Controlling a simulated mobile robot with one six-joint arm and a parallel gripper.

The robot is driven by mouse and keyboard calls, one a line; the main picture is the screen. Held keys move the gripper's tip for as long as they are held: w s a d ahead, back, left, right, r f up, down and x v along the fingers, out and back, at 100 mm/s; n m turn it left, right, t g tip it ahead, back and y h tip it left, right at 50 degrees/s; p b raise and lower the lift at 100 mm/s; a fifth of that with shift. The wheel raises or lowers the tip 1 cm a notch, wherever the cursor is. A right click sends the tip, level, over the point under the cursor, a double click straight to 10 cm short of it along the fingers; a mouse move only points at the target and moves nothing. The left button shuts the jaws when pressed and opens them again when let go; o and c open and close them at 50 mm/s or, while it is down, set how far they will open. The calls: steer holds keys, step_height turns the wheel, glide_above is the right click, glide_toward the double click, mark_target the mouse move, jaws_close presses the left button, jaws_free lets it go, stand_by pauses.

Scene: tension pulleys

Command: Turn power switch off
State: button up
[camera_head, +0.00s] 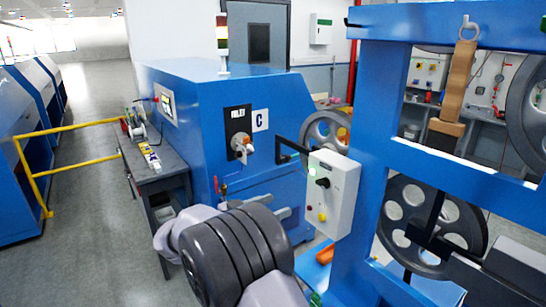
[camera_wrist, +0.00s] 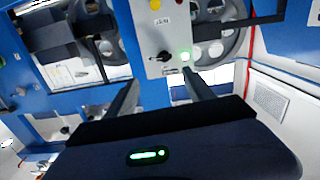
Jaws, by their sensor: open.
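A white control box (camera_head: 329,195) on the blue frame carries a black rotary knob (camera_head: 322,183), a lit green lamp and yellow and red buttons. The same box (camera_wrist: 170,25) is in the wrist view, turned over, with its knob (camera_wrist: 163,56) beside the glowing green lamp (camera_wrist: 185,56). My gripper (camera_wrist: 161,78) is open and empty, its two fingers apart and pointing toward the box's knob end. A gap to the knob seems to remain. Another rotary switch (camera_head: 241,146) sits on a black plate on the blue cabinet. No label shows which is the power switch.
The blue cabinet (camera_head: 215,95) stands behind my arm. A blue frame (camera_head: 367,140) with large pulley wheels (camera_head: 432,225) stands right of the box. A grey bench (camera_head: 157,170) and yellow rail (camera_head: 40,175) are left, with open floor beyond.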

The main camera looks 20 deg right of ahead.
mark_target(320, 184)
steer(key=shift+t+h, duration=0.3)
steer(key=x, duration=0.8)
steer(key=b+x, duration=0.1)
steer(key=x, duration=0.7)
steer(key=shift+w+d+r, duration=0.1)
steer(key=shift+w+r, duration=0.05)
steer(key=shift+w, duration=0.15)
steer(key=shift+c, duration=0.4)
jaws_close()
